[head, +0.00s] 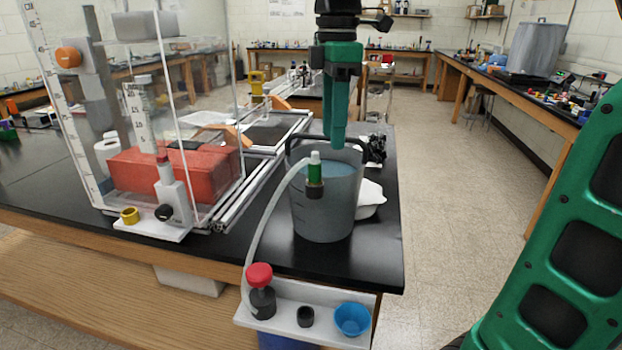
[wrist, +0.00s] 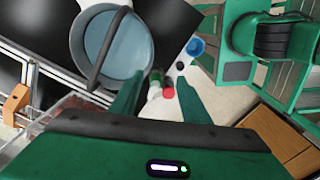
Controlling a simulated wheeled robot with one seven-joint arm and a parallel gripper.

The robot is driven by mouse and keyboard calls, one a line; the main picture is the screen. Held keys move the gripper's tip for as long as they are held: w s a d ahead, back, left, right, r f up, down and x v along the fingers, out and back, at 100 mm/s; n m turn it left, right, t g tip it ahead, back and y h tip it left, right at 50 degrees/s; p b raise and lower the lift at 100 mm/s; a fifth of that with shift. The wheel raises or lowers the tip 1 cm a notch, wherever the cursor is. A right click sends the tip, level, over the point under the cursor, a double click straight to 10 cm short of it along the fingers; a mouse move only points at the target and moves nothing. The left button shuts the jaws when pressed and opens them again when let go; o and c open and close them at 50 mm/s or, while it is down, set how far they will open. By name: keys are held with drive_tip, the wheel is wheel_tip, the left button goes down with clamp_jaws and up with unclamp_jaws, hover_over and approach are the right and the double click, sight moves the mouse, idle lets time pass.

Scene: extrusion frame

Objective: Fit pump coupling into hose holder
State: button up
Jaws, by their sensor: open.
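The hose end piece, likely the pump coupling (head: 315,174), has a white top, a green body and a dark lower end. It stands upright at the front of the grey bucket (head: 328,213), on the end of a pale hose (head: 262,228). My gripper (head: 335,145) is open and empty, pointing down above the bucket, slightly right of the coupling in the head view. It also shows open in the wrist view (wrist: 161,77). I cannot tell for sure which part is the hose holder.
A white shelf (head: 282,291) at the table's front carries a red-topped dark pump (head: 262,292), a small black ring (head: 305,316) and a blue cup (head: 352,319). A clear tank (head: 215,120) with a red block (head: 150,172) stands left. Floor is open to the right.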

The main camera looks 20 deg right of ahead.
sight(316, 161)
drive_tip(key=a+r+n, duration=0.1)
drive_tip(key=w+a+r+n, duration=0.1)
drive_tip(key=shift+w+a+r+n, duration=0.2)
drive_tip(key=shift+a+n, duration=0.1)
drive_tip(key=shift+a, duration=0.1)
drive_tip(key=shift+a+f+n, duration=0.1)
drive_tip(key=shift+a+n, duration=0.1)
drive_tip(key=shift+n, duration=0.1)
drive_tip(key=shift+d+f, duration=0.1)
drive_tip(key=shift+f, duration=5.05)
clamp_jaws()
